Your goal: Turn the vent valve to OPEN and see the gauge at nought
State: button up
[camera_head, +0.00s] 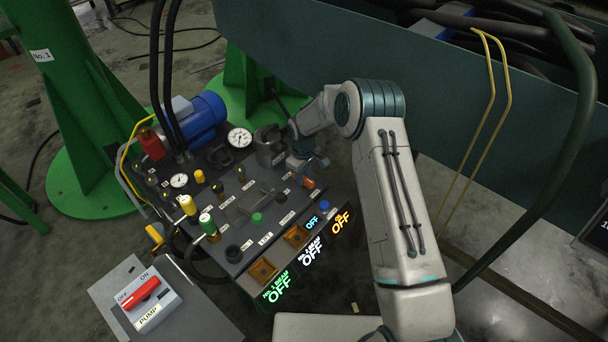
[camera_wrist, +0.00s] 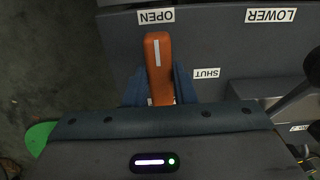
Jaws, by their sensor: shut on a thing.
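The vent valve's orange lever (camera_wrist: 158,55) stands between my fingers in the wrist view. Its white stripe points up the picture towards the OPEN label (camera_wrist: 156,16); the SHUT label (camera_wrist: 206,73) is off to its right. My gripper (camera_wrist: 158,88) is shut on the lever's near part. In the head view my gripper (camera_head: 306,168) is at the panel's right edge, over the orange lever (camera_head: 309,182). A large white gauge (camera_head: 239,138) and a smaller one (camera_head: 179,181) stand on the panel. Their needles are too small to read surely, and I cannot tell which belongs to the vent.
The panel (camera_head: 232,205) carries several levers and knobs close to my gripper's left. Lit displays along its front read OFF, including a green one (camera_head: 278,290). A red-handled pump switch (camera_head: 145,290) is at lower left. A blue motor (camera_head: 203,115) stands behind.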

jog(key=shift+s+a, duration=0.1)
dwell(0.3)
jog(key=o, duration=1)
jog(key=shift+r, duration=0.1)
jog(key=shift+r, duration=0.3)
notch_tip(320, 180, up, 13)
jog(key=p, duration=0.3)
jog(key=shift+p, duration=0.4)
